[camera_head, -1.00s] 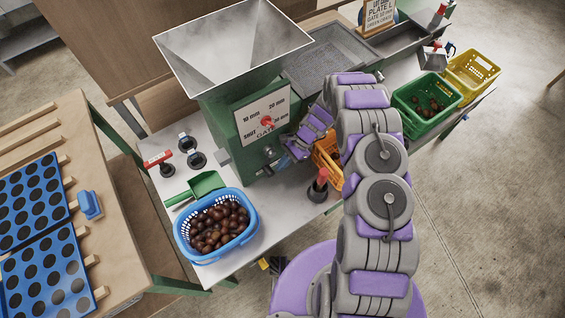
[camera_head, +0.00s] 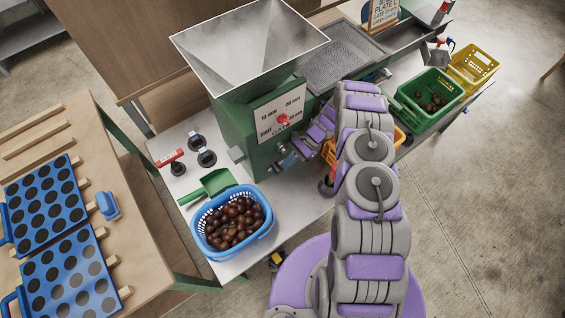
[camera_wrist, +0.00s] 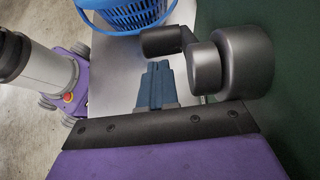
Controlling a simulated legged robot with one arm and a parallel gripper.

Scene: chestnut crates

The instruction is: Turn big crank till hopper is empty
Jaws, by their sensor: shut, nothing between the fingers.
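The metal hopper (camera_head: 250,48) sits on top of the green machine (camera_head: 235,135); its sloping inner walls look bare, and I cannot tell whether anything lies at the bottom. My gripper (camera_head: 284,162) is at the lower front of the machine. In the wrist view, my gripper (camera_wrist: 156,72) has its blue fingers together and empty. A dark grey crank-like part with a round hub (camera_wrist: 245,62) and a short cylindrical grip (camera_wrist: 163,41) is just beyond and right of the fingertips. I see no clear hold on it; I cannot tell whether it is the big crank.
A blue basket (camera_head: 206,243) full of chestnuts and a green scoop (camera_head: 216,182) stand on the left of the bench. A dial plate with a red knob (camera_head: 283,120) is on the machine. An orange crate (camera_head: 329,152) is partly behind my arm; green (camera_head: 402,100) and yellow (camera_head: 488,72) crates stand right.

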